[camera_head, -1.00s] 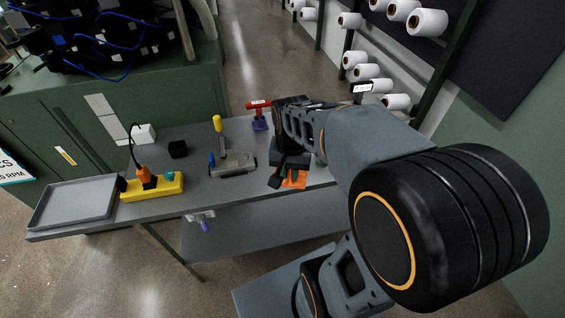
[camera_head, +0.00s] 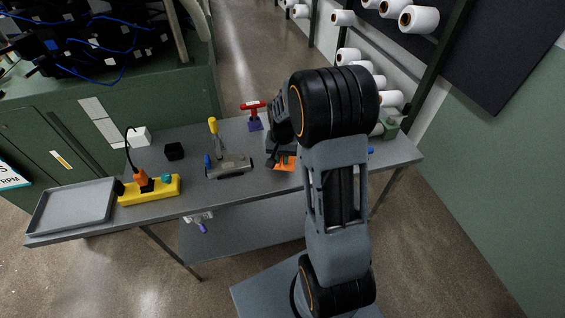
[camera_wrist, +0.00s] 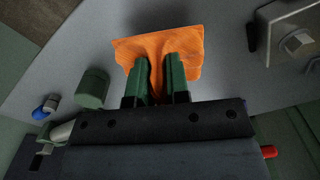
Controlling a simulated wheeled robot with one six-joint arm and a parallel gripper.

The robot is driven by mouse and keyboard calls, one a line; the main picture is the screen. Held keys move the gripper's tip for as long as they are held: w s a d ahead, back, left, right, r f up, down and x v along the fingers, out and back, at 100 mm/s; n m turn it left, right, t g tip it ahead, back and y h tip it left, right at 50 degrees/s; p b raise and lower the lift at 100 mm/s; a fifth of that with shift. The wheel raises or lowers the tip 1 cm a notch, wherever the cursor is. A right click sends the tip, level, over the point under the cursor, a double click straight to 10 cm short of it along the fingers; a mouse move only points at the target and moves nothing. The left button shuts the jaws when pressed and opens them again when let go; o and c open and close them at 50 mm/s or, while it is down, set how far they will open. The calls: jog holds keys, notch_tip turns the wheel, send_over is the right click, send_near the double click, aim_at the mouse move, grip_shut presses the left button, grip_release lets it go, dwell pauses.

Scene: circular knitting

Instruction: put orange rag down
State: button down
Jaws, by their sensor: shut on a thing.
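The orange rag (camera_wrist: 160,46) is pinched between the two green-tipped fingers of my gripper (camera_wrist: 160,80) in the wrist view. It spreads out flat beyond the fingertips, over the grey tabletop. In the head view a patch of the orange rag (camera_head: 285,163) shows beside my gripper (camera_head: 276,162), at the right part of the grey table (camera_head: 245,192). My arm hides part of it there. I cannot tell whether the rag touches the table.
Left of the rag stand a grey metal block (camera_head: 230,169), a yellow-handled tool (camera_head: 213,127) and a red-handled tool (camera_head: 254,105). A yellow power strip (camera_head: 150,191), a black cube (camera_head: 174,151) and a grey tray (camera_head: 75,206) are further left. A green object (camera_head: 391,127) stands right.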

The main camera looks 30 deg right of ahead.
aim_at(282, 163)
jog(key=shift+f+p, duration=0.35)
jog(key=shift+f, duration=1.2)
jog(key=shift+f, duration=0.2)
jog(key=c, duration=1.1)
grip_release()
jog(key=shift+r, duration=0.15)
